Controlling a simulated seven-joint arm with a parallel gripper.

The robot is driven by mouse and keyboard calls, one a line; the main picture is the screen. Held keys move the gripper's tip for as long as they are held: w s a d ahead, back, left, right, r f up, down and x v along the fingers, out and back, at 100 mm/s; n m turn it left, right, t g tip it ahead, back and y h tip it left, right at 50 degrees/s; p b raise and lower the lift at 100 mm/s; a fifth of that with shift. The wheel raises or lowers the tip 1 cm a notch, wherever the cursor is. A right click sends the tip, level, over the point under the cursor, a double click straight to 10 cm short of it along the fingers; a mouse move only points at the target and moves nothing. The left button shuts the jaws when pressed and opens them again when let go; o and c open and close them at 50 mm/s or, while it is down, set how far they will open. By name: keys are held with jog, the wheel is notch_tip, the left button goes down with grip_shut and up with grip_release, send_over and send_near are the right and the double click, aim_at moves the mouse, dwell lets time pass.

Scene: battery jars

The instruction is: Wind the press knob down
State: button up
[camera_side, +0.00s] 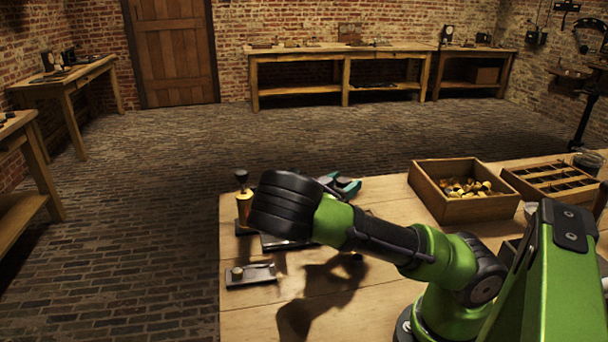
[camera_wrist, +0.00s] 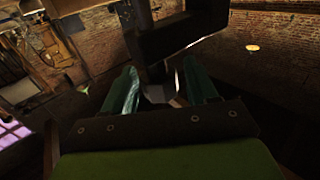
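In the wrist view, the two green fingers of my gripper (camera_wrist: 160,88) stand well apart. A small pale grey piece (camera_wrist: 158,94) shows between and beyond them, with no clear contact. A dark angular frame (camera_wrist: 182,38) crosses just above the fingers; it may be the press, but it is too dark to be sure. In the side view, my black wrist hides most of the work area, and teal finger parts (camera_side: 345,186) show behind it. A dark-knobbed brass piece (camera_side: 244,205) stands upright left of the wrist. I cannot pick out the press knob with certainty.
A small metal plate with a short cylinder (camera_side: 252,274) lies at the bench's left front. A wooden box of brass parts (camera_side: 436,206) and a divided wooden tray (camera_side: 520,171) stand at the right back. The bench surface (camera_side: 385,197) is bare between wrist and box.

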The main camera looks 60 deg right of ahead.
jog(key=c, duration=0.8)
jog(key=shift+m+g, duration=0.3)
jog(key=shift+g, duration=0.1)
jog(key=o, duration=0.9)
jog(key=shift+a, duration=0.15)
jog(key=a, duration=0.4)
jog(key=w+a, duration=0.1)
jog(key=a, duration=0.2)
jog(key=w+a, duration=0.1)
jog(key=a, duration=0.3)
jog(key=shift+w+a, duration=0.1)
jog(key=shift+a, duration=0.25)
